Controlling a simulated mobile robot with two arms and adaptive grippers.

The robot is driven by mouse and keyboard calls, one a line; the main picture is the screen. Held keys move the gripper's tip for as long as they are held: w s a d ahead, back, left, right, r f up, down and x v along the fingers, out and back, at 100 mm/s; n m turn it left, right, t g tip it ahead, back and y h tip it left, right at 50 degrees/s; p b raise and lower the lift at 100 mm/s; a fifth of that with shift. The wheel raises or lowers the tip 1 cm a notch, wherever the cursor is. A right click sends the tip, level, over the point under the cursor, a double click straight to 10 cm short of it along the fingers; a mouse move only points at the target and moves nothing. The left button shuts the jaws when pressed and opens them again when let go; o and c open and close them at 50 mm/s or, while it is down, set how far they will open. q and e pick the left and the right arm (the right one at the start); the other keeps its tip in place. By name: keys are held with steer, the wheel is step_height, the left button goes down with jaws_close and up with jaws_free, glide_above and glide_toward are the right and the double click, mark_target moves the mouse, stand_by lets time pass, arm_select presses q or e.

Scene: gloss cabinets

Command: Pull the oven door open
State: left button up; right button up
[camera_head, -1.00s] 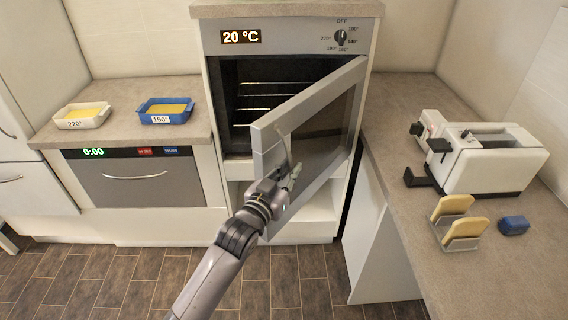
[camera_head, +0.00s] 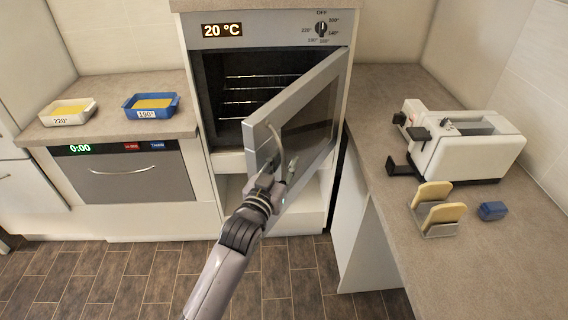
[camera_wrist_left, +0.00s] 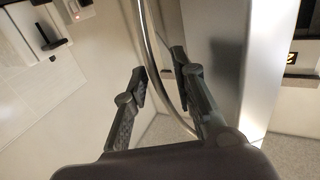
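The oven door (camera_head: 307,133) is hinged on the right and stands partly open, swung out toward me. Its curved metal handle (camera_head: 276,143) is on the front face near the free edge. My left gripper (camera_head: 279,170) is at the lower part of this handle. In the left wrist view the handle (camera_wrist_left: 153,50) passes between the two separated fingers of my left gripper (camera_wrist_left: 158,73), with gaps visible beside it. The oven interior (camera_head: 250,85) shows wire racks. My right gripper is in neither view.
A counter at the left holds a white tray (camera_head: 50,117) and a blue tray (camera_head: 132,112). The right counter (camera_head: 395,90) holds a white slicer-like appliance (camera_head: 470,152), bread slices in a holder (camera_head: 440,229) and a blue block (camera_head: 492,211). Tiled floor in front is clear.

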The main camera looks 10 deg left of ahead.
arm_select(q)
steer(key=shift+o, duration=0.6)
steer(key=shift+s+a, duration=0.1)
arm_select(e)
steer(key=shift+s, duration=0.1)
arm_select(q)
steer(key=shift+s+f, duration=0.1)
steer(key=shift+s, duration=0.05)
steer(key=v, duration=1.2)
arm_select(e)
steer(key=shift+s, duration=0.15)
arm_select(q)
steer(key=shift+c, duration=0.5)
